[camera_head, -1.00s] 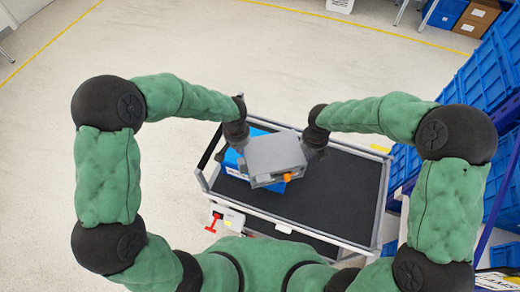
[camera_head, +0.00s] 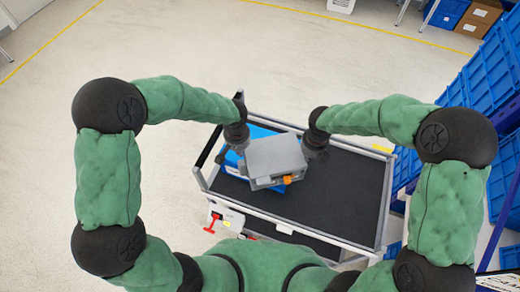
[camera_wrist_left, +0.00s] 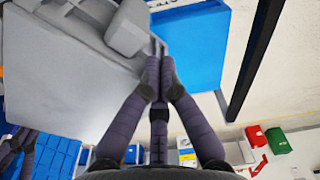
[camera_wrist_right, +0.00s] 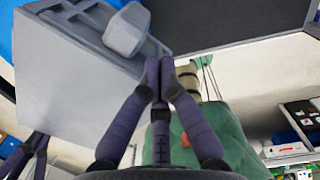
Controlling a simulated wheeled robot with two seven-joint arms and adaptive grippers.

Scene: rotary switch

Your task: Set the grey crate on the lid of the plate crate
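The grey crate (camera_head: 275,156) is between my two grippers over the cart, its broad closed face up. The blue plate crate (camera_head: 232,160) is under it on the cart and mostly hidden; its blue top also shows in the left wrist view (camera_wrist_left: 195,45). I cannot tell whether the two crates touch. My left gripper (camera_wrist_left: 153,75) is shut on the grey crate's edge by a grey handle-like block. My right gripper (camera_wrist_right: 159,75) is shut on the opposite edge. In the head view the fingertips are mostly hidden.
The cart's black deck (camera_head: 345,190) is bare to the right of the crates, with a grey rail around it. A small orange part (camera_head: 289,181) shows at the grey crate's front. Stacked blue crates (camera_head: 485,75) stand at the right. The floor behind is clear.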

